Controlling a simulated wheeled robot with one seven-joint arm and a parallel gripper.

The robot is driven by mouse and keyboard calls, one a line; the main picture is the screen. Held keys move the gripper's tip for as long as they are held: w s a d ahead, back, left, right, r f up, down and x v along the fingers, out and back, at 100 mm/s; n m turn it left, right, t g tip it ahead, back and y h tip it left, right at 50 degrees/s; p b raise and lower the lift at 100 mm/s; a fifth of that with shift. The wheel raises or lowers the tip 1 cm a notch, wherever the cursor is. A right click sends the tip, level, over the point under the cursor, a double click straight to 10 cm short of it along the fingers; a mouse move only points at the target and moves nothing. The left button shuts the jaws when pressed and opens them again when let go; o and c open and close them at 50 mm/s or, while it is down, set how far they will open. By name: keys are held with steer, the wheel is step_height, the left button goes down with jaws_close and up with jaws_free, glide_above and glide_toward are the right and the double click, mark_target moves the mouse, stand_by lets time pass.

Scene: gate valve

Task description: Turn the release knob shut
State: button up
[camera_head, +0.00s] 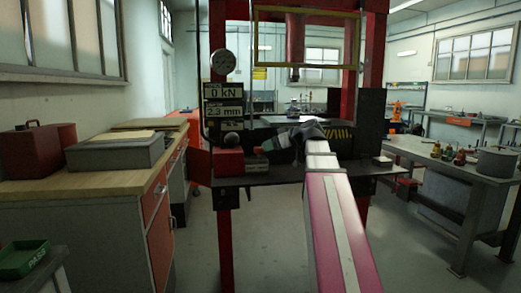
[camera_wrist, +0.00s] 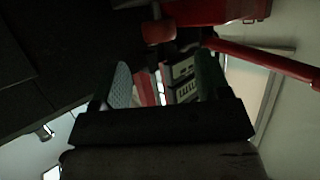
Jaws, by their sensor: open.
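A red pump-like block (camera_head: 229,162) sits on the left of the press's dark bed, with a dark round part (camera_head: 231,139) on top. In the wrist view a red knob-like part (camera_wrist: 158,31) sits beside a red body (camera_wrist: 215,10), beyond and above my fingertips in the picture. I cannot tell for sure that it is the release knob. My gripper (camera_head: 264,147) is to the right of the red block, pointing left toward it. In the wrist view my gripper (camera_wrist: 163,78) is open, its two fingers apart, with nothing held between them.
The press frame (camera_head: 376,60) is red, with a display (camera_head: 223,102) reading 0 kN and 2.3 mm. A red bar (camera_wrist: 265,60) crosses the right of the wrist view. A wooden-topped cabinet (camera_head: 90,183) stands left, a metal workbench (camera_head: 450,165) right.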

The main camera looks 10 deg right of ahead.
mark_target(260, 148)
steer(key=x, duration=0.6)
steer(key=shift+w+a+f, duration=0.15)
steer(key=shift+w+a, duration=0.05)
steer(key=c, duration=0.9)
